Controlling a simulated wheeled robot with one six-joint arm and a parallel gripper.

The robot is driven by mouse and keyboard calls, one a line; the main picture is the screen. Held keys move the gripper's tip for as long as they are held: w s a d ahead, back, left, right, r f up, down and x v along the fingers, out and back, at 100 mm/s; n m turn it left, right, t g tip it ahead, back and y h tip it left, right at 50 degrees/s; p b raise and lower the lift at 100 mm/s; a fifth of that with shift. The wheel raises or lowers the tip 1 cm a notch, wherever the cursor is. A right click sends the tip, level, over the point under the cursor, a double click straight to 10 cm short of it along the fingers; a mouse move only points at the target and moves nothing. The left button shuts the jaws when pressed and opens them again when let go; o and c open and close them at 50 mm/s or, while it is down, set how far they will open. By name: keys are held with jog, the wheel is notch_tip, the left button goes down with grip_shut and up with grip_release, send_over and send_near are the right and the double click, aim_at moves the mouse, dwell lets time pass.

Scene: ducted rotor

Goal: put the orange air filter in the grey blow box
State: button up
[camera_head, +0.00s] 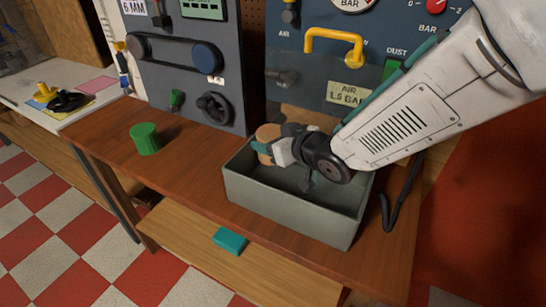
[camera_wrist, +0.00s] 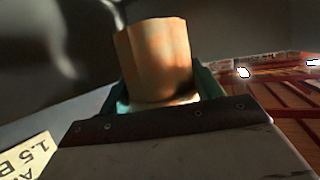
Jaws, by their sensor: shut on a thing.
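The orange air filter (camera_head: 267,134) is a short ribbed cylinder held between the teal fingers of my gripper (camera_head: 264,150). In the wrist view the filter (camera_wrist: 155,58) stands out beyond the fingertips (camera_wrist: 160,98), one finger on each side of it. The grey blow box (camera_head: 290,209) is an open-topped tray on the brown bench. My gripper and the filter are over the back left part of the box, near its rim. I cannot tell how high the filter is above the box floor. My wrist hides part of the box inside.
A green ribbed cylinder (camera_head: 145,139) stands on the bench (camera_head: 189,176) left of the box. A black hook-shaped piece (camera_head: 402,193) lies at the right. A teal block (camera_head: 229,241) lies on the lower shelf.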

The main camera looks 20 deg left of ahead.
jog(key=shift+f, duration=2.8)
jog(key=shift+f, duration=0.1)
jog(key=o, duration=0.7)
jog(key=shift+o, duration=0.2)
jog(key=v, duration=0.7)
jog(key=shift+s+d, duration=0.15)
jog(key=shift+d, duration=0.05)
